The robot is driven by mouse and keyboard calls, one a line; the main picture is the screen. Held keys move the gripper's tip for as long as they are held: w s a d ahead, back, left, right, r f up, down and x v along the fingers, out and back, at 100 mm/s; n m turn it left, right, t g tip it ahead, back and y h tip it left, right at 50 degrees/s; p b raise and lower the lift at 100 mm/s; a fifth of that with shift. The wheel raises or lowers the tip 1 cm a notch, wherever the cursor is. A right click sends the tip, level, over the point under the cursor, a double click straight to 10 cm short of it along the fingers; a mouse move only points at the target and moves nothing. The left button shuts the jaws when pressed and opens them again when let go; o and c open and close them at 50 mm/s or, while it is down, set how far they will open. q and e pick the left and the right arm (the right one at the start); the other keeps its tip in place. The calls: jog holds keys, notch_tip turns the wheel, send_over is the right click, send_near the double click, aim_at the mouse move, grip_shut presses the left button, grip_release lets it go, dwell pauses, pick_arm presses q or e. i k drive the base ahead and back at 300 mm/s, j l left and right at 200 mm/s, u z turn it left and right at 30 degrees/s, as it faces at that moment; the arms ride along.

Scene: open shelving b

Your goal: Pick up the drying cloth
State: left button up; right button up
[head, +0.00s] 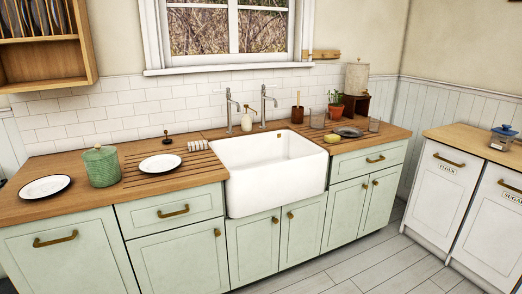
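A small pale item with dark stripes (197,146), which looks like a folded drying cloth, lies on the wooden counter (95,205) just left of the sink's back left corner. It is small in the head view, so I cannot be sure it is cloth. Nothing covers it. Neither of my grippers shows in the head view.
The white sink (276,198) stands right of the striped item. A white plate (160,163), a green ribbed jar (101,167) and a dark-rimmed plate (44,187) stand to its left. Taps (264,104) rise behind the sink. The floor (395,262) in front is clear.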

aim_at(204, 145)
jog(key=i, duration=1.1)
jog(key=i+l+u, duration=0.1)
jog(key=i, duration=1)
